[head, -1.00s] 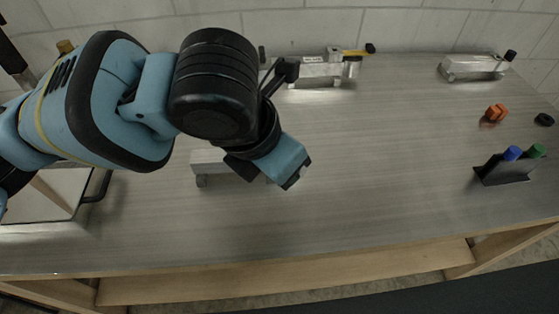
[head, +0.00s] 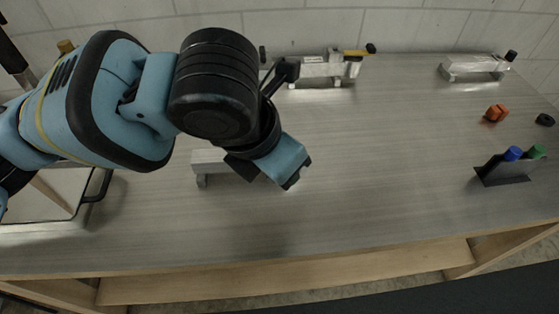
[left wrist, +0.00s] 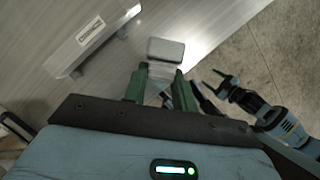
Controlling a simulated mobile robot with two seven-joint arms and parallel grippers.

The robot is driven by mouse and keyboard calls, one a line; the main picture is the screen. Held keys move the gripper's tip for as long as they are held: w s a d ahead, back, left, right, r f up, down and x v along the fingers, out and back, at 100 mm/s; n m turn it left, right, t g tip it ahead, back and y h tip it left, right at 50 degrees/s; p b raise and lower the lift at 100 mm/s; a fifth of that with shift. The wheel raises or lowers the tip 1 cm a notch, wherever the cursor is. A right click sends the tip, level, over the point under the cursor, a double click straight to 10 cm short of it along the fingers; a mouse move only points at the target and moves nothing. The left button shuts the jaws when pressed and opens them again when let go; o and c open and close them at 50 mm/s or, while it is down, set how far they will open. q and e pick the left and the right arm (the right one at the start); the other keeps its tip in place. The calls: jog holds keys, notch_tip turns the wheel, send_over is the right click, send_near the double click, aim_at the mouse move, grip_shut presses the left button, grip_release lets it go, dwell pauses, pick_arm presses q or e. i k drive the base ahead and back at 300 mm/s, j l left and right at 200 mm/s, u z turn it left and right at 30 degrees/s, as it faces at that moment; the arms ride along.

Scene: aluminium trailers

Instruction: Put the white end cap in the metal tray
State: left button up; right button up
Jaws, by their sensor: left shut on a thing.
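In the left wrist view, my left gripper (left wrist: 158,88) has its green fingers shut on a pale block, the white end cap (left wrist: 166,50), which sticks out past the fingertips. In the head view, my left gripper (head: 292,177) points down to the right above the table, and the cap cannot be made out there. A tray with a black handle (head: 60,197), likely the metal tray, is at the left edge, partly hidden by my left arm. My right gripper (left wrist: 216,81) shows small and dark in the left wrist view; its jaws are unclear.
An aluminium trailer (head: 208,162) is partly behind my left gripper. Other trailers stand at the back (head: 322,70) and back right (head: 474,68). An orange part (head: 496,113), a black ring (head: 544,119) and a marker holder (head: 503,174) are at right. The table's middle right is clear.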

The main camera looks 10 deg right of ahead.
aim_at(85, 177)
jog(key=i+j+u, duration=0.65)
jog(key=i+j, duration=0.15)
